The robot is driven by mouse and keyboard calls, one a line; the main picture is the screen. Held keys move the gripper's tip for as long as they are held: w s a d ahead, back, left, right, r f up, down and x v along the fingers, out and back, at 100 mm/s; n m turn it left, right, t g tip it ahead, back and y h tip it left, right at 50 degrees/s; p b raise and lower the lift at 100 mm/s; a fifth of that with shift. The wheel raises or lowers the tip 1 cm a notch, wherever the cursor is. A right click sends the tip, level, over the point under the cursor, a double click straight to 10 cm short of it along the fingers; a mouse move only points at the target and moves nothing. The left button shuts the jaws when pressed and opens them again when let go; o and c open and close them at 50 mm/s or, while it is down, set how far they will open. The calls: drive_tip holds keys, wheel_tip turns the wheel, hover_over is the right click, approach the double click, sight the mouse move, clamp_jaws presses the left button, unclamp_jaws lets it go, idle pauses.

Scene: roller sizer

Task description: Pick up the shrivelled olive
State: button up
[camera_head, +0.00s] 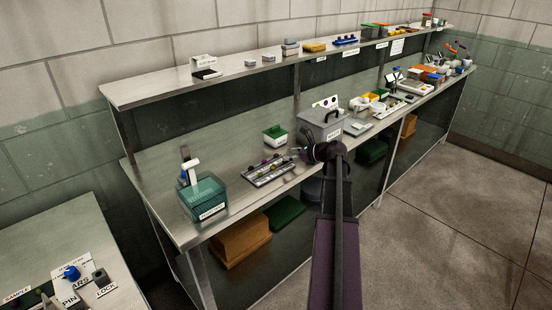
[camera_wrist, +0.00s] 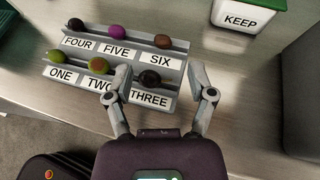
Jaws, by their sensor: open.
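A grey stepped rack (camera_wrist: 60,86) with places labelled ONE to SIX holds several olives; the rack also shows in the head view (camera_head: 268,172). Front row: an olive-green one (camera_wrist: 55,56) at ONE, a green-and-reddish one (camera_wrist: 98,65) at TWO, a black one (camera_wrist: 150,77) at THREE. Back row: a black one (camera_wrist: 76,24) at FOUR, a purple one (camera_wrist: 115,31) at FIVE, a brown one (camera_wrist: 162,41) at SIX. I cannot tell for sure which is shrivelled. My gripper (camera_wrist: 160,84) is open and empty, its fingers appearing either side of place THREE.
A green-and-white KEEP box (camera_wrist: 240,16) stands behind the rack to the right. A grey lidded bin (camera_head: 322,124) stands right of the rack. A teal box (camera_head: 203,199) stands at the bench's left end. A shelf (camera_head: 220,72) runs above the bench's back.

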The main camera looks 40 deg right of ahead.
sight(278, 155)
drive_tip(key=shift+w, duration=0.1)
drive_tip(key=b+x, duration=0.2)
drive_tip(key=x, duration=0.2)
drive_tip(key=shift+w+d+f, duration=0.1)
drive_tip(key=shift+d+f, duration=0.05)
drive_tip(key=shift+f, duration=0.1)
drive_tip(key=shift+w, duration=0.35)
idle(0.3)
drive_tip(key=c, duration=0.8)
